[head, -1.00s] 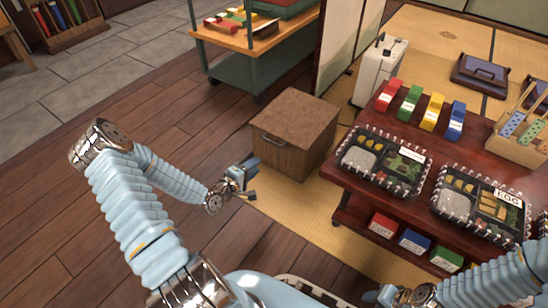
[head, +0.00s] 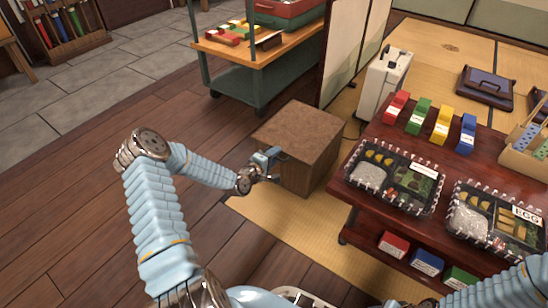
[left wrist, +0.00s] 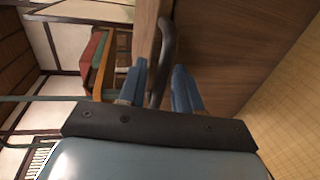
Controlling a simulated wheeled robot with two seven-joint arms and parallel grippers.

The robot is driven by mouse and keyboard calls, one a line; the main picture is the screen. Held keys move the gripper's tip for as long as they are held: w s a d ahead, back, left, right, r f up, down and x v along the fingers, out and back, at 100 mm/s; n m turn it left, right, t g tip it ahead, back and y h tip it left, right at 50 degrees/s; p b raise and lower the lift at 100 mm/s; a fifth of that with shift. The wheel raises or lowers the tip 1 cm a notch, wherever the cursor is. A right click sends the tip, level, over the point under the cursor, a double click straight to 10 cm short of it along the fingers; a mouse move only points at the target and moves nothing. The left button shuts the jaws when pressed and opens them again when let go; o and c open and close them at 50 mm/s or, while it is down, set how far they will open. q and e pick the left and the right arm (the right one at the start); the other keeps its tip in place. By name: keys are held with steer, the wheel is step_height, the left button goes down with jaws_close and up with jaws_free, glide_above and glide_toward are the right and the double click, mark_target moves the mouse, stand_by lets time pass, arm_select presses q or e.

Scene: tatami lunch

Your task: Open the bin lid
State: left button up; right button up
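The bin (head: 308,165) is a wooden box with a brown cork-like lid (head: 300,130), which lies flat and shut on top. A dark curved handle (left wrist: 165,55) is on its front face, seen in the left wrist view. My left gripper (head: 268,165) is at that face. In the left wrist view its two blue fingers (left wrist: 159,85) stand apart, one on each side of the handle, with gaps beside it. My right arm (head: 495,290) comes in at the lower right; its gripper is mostly cut off by the bottom edge.
A dark red table (head: 350,190) with bento boxes (head: 395,175) and coloured blocks stands close right of the bin. A green trolley (head: 235,80) and a folding screen (head: 345,50) are behind. The wooden floor (head: 80,200) at left is clear.

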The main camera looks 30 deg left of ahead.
arm_select(q)
steer(key=shift+c, duration=0.3)
jaws_close()
